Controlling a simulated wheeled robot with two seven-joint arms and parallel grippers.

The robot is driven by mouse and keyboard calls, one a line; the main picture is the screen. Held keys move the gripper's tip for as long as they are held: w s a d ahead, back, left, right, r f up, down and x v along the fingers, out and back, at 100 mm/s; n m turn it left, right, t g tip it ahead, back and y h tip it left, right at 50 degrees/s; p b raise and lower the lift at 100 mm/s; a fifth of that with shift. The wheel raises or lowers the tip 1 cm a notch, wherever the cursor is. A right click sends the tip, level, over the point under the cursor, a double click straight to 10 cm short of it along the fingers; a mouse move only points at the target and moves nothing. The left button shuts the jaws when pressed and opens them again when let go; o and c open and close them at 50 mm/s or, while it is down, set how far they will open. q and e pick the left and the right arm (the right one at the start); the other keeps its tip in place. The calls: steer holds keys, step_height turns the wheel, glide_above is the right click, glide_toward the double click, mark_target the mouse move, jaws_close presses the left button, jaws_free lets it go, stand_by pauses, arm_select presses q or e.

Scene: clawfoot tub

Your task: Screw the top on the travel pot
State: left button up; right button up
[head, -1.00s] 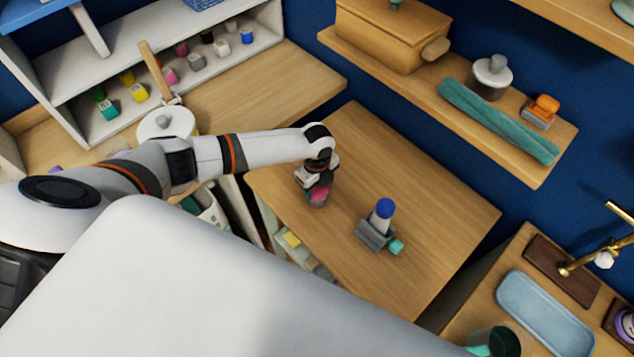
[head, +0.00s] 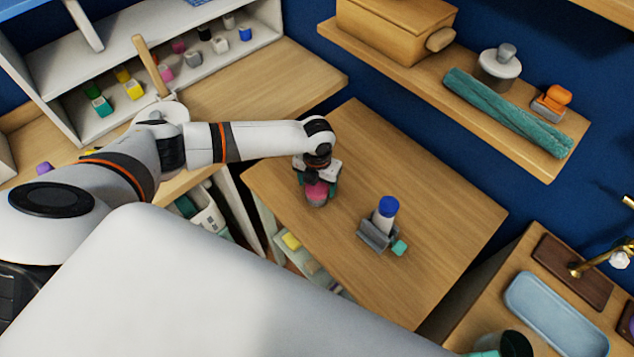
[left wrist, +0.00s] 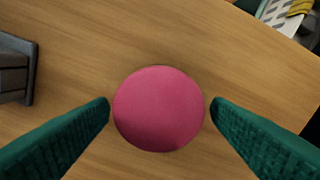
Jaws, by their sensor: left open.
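A small pot with a round pink top (head: 317,191) and a greyish lower part stands on the wooden table, near its left edge. My left gripper (head: 317,184) is open above it, with one finger on each side of the pink top. In the left wrist view the pink top (left wrist: 159,108) lies between the two green fingertips, with a small gap on each side. Whether the top is seated on its pot is hidden from above. A pale bottle with a blue cap (head: 388,207) stands upright in a grey holder (head: 376,237) to the right. My right gripper is out of view.
A teal block (head: 399,248) sits beside the grey holder, which also shows in the left wrist view (left wrist: 15,70). The wooden table (head: 440,215) is clear around them. A wall shelf (head: 560,165) overhangs behind. A blue tray (head: 548,312) lies at the right.

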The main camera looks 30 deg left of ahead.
arm_select(q)
steer(key=shift+r, duration=0.1)
steer(key=shift+r+p, duration=1.85)
steer(key=shift+r, duration=1.05)
steer(key=shift+r, duration=0.55)
step_height(320, 180, up, 11)
steer(key=b, duration=0.2)
steer(key=shift+b, duration=0.4)
